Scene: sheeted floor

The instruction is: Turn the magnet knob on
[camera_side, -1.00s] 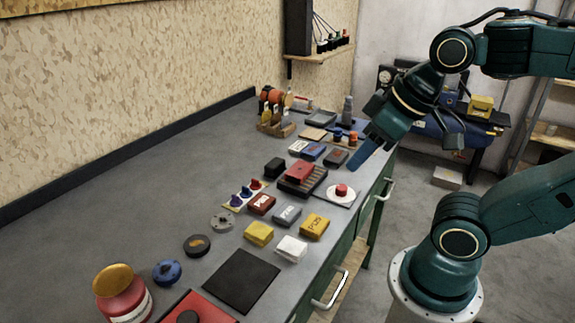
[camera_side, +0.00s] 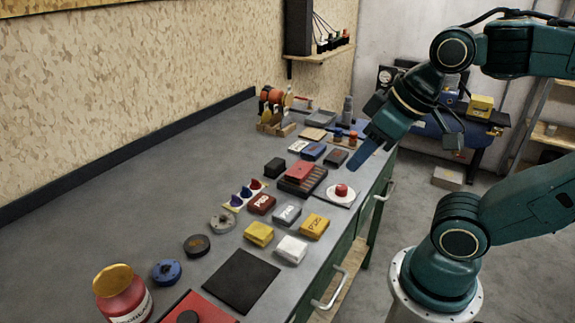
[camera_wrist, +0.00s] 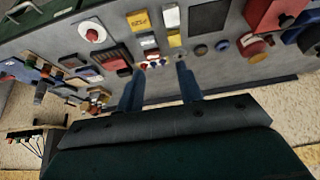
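A pale strip carries three small knobs, red, blue and purple (camera_side: 246,192), in the middle of the grey bench. The strip also shows in the wrist view (camera_wrist: 153,63), beyond and between my fingertips. A red round knob (camera_side: 341,189) sits on a white plate near the bench's right edge and also shows in the wrist view (camera_wrist: 92,34). I cannot tell which of these is the magnet knob, nor any knob's setting. My gripper (camera_side: 408,155) hangs above the bench's right edge, well clear of the knobs. Its two blue fingers are wide apart and empty, also in the wrist view (camera_wrist: 158,92).
Yellow, white, grey and red blocks (camera_side: 288,214) lie close to the knob strip. A dark tray with a red block (camera_side: 299,173) stands behind them. A black mat (camera_side: 241,279) and a red can (camera_side: 121,297) are nearer the camera. The bench's left side is clear.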

